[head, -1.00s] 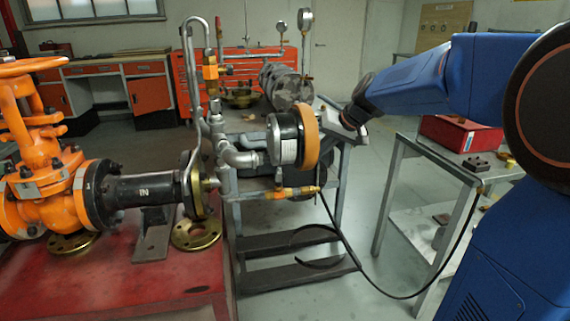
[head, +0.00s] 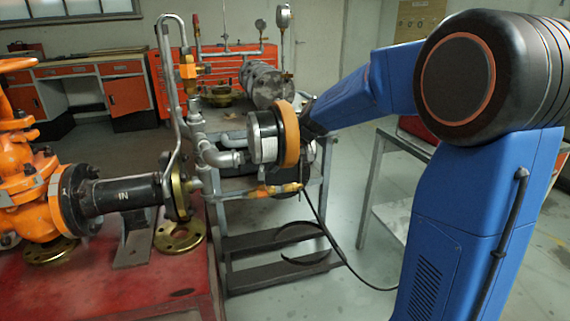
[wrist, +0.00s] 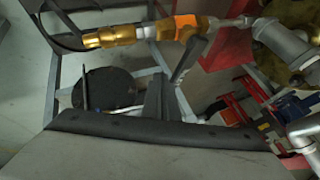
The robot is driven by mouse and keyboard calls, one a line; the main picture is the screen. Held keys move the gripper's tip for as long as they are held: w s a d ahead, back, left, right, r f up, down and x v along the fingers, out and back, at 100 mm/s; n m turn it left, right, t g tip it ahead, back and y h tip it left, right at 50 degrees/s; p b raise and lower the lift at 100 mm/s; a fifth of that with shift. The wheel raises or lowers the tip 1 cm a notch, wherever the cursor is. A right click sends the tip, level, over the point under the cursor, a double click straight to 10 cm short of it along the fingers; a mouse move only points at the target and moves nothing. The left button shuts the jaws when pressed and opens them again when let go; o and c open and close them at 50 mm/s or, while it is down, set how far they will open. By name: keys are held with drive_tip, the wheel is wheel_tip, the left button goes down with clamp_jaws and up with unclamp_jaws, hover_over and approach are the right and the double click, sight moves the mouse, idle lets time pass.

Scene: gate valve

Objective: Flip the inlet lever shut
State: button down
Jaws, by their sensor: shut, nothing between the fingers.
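An orange-bodied valve (wrist: 187,27) sits in a brass pipe line at the top of the wrist view. A dark flat lever (wrist: 188,60) slants down from it. The same brass line (head: 265,190) shows in the head view below the orange-rimmed round housing; the lever cannot be made out there. My gripper (wrist: 156,84) shows as dark fingers, shut and empty, just left of the lever's lower end. I cannot tell whether they touch. In the head view the fingers are hidden behind the round housing.
A grey trolley (head: 270,270) is below, with a black hose running from the brass line. An orange gate valve (head: 20,180) stands on the red bench (head: 150,285) at the left.

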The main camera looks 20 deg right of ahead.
sight(264, 167)
drive_tip(key=shift+w+a, duration=0.15)
drive_tip(key=shift+a, duration=0.35)
drive_tip(key=shift+w+a+n+g+y, duration=0.5)
drive_tip(key=shift+w+a+n, duration=0.25)
drive_tip(key=shift+n, duration=0.45)
drive_tip(key=shift+s, duration=0.1)
drive_tip(key=shift+s+d, duration=0.1)
drive_tip(key=shift+s, duration=0.05)
drive_tip(key=shift+s+d, duration=0.45)
drive_tip(key=shift+s, duration=0.05)
drive_tip(key=shift+d, duration=0.1)
